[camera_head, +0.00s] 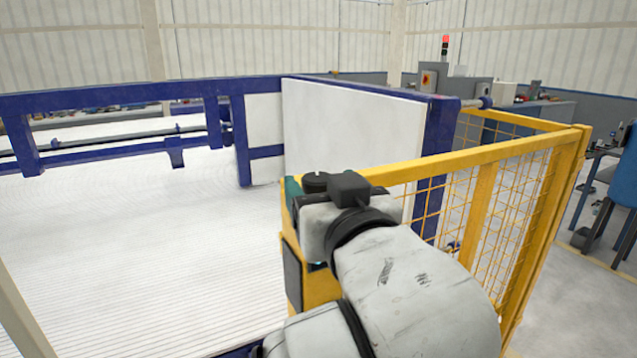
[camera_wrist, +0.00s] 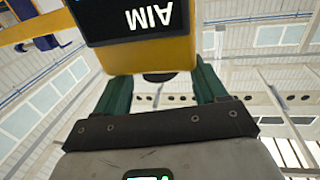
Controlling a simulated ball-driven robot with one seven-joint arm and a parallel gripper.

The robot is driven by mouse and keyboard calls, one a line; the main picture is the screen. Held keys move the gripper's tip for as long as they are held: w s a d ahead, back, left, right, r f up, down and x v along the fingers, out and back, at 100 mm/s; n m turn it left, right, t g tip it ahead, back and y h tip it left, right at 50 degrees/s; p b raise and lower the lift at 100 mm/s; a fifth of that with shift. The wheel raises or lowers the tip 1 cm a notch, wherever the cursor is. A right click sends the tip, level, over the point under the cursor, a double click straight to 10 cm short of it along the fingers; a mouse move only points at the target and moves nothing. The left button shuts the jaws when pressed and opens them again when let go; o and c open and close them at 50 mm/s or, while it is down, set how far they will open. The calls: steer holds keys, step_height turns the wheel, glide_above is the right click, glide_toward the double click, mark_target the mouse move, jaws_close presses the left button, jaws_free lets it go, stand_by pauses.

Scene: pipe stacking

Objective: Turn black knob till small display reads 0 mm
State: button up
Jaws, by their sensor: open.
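The black knob (camera_head: 316,181) sits on top of the yellow post, right beside my gripper in the head view. In the wrist view, which is upside down, a dark round part of the knob (camera_wrist: 158,77) shows between the two green fingers of my gripper (camera_wrist: 162,78). The fingers are apart, one on each side of it; I cannot tell whether they touch it. A dark display panel (camera_wrist: 125,18) on the yellow housing shows inverted white letters, "AIM", and is cut off by the frame. I cannot make out a millimetre reading.
A yellow mesh fence (camera_head: 485,205) runs to the right of my arm. A white panel (camera_head: 350,135) in a blue frame stands behind the knob. A wide ribbed white surface (camera_head: 130,240) lies to the left. A grey control box (camera_head: 455,90) stands far back.

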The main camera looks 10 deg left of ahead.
steer(key=v, duration=0.8)
steer(key=shift+b, duration=0.3)
steer(key=s+d+f+m+g+h, duration=0.15)
steer(key=d+f, duration=0.35)
steer(key=f, duration=0.5)
steer(key=d+f+g+h, duration=0.25)
steer(key=d+f, duration=0.35)
steer(key=f, duration=0.4)
steer(key=s+d+f+m+g+h, duration=0.1)
steer(key=d+f+g+h, duration=0.3)
steer(key=f, duration=0.6)
steer(key=s+d+f+g, duration=0.2)
steer(key=s+d+f, duration=0.2)
steer(key=s+f, duration=0.2)
steer(key=s+d+f+m+g, duration=0.1)
steer(key=s+d+f+g, duration=0.2)
steer(key=s+d+f, duration=0.2)
steer(key=s+d+f+m+g, duration=0.1)
steer(key=s+d+f+g, duration=0.1)
steer(key=s+d+f, duration=0.3)
steer(key=s+f, duration=0.4)
steer(key=s, duration=0.2)
steer(key=shift+s+g+y, duration=0.3)
steer(key=shift+s+y, duration=0.05)
steer(key=shift+y, duration=0.05)
steer(key=shift+f+m, duration=0.15)
steer(key=shift+m, duration=0.1)
